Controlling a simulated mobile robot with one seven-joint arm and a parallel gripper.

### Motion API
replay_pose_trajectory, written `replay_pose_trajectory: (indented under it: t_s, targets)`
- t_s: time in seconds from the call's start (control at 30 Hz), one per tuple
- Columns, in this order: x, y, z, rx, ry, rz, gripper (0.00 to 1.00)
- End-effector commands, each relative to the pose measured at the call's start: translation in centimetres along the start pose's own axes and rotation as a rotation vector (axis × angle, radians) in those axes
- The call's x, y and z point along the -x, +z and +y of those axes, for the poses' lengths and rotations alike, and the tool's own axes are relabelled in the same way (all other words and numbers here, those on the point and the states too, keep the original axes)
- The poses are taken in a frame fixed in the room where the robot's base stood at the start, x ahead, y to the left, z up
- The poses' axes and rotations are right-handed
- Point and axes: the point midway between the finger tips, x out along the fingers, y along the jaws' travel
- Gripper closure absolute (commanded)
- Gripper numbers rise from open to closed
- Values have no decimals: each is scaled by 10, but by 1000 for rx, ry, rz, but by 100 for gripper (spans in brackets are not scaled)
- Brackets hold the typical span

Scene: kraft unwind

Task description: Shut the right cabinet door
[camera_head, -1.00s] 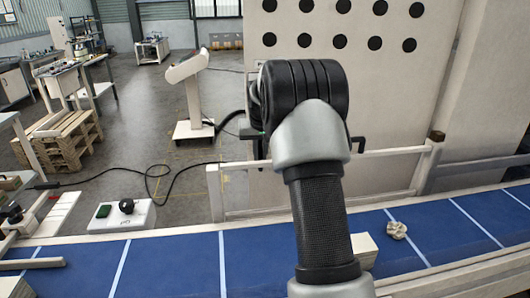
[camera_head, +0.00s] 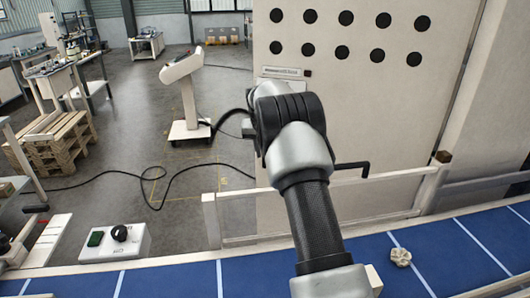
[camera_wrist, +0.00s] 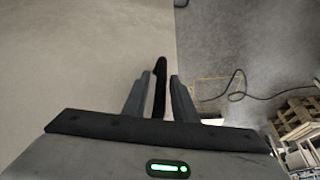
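A large beige cabinet panel with rows of black holes (camera_head: 400,100) stands upright beyond the conveyor in the head view. I cannot tell where the right door's edge lies or how far it stands open. A black L-shaped bar (camera_head: 352,167) shows right of my arm. My gripper is hidden behind my arm in the head view. In the wrist view my gripper (camera_wrist: 161,80) has its two fingers apart, with a dark upright bar (camera_wrist: 160,85) between them. The bar looks like a handle; whether the fingers touch it is unclear. A beige surface (camera_wrist: 80,60) fills the left.
A blue conveyor (camera_head: 180,282) with a pale rail crosses the front, carrying a crumpled lump (camera_head: 400,257). A control box (camera_head: 115,242) sits at left. A pedestal console (camera_head: 185,90), pallets (camera_head: 50,145) and a floor cable (camera_head: 165,185) stand or lie beyond. Open floor lies between.

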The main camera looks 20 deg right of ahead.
Motion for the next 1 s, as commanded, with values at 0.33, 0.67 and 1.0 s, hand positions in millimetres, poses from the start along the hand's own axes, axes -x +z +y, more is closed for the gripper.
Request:
replay_pose_trajectory:
  t_s: [0.33, 0.67, 1.0]
  targets:
    - [1, 1, -1, 1, -1, -1, 69]
    - [54, 0, -1, 1, -3, 3, 69]
    - [135, 0, 0, 1, -2, 2, 69]
